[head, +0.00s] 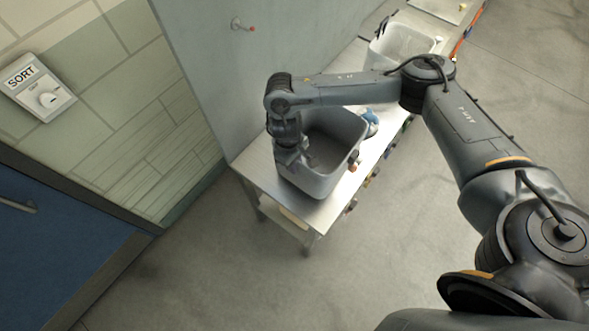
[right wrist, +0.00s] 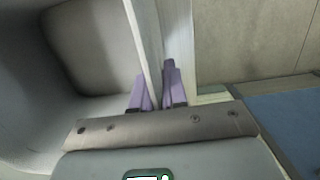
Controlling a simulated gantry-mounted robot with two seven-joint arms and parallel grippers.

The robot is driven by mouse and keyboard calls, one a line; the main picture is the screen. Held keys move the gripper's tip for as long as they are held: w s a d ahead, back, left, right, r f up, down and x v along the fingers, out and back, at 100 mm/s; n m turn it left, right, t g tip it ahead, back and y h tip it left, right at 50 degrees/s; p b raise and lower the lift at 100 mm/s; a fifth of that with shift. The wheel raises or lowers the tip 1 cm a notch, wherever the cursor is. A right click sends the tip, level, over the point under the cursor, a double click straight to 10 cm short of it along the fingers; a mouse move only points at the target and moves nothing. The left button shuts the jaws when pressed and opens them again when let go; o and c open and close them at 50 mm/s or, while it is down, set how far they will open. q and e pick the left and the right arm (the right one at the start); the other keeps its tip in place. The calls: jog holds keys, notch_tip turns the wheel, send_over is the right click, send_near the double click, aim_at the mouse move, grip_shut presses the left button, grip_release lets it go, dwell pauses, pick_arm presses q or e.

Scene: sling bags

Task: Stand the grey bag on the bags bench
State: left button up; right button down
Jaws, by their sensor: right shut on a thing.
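A grey open-topped tub (head: 322,182) stands on the near end of a metal bench (head: 330,212). I see no clear soft bag shape; whether this tub is the grey bag I cannot tell. My right gripper (head: 290,158) points down at the tub's left rim. In the right wrist view its purple fingers (right wrist: 158,88) are closed on the pale rim wall (right wrist: 148,35), with the tub's inside (right wrist: 92,45) to the left. The fingertips are hidden in the head view. My left gripper is not in view.
A blue and white item (head: 370,122) lies beside the tub. A wall panel (head: 290,40) runs along the bench's left side. The floor (head: 240,275) in front is clear.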

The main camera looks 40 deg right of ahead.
notch_tip(320, 180, down, 4)
jog(key=shift+r+b, duration=0.1)
jog(key=shift+b, duration=0.5)
jog(key=shift+f, duration=0.2)
jog(key=c, duration=1.2)
grip_release()
jog(key=shift+o, duration=0.2)
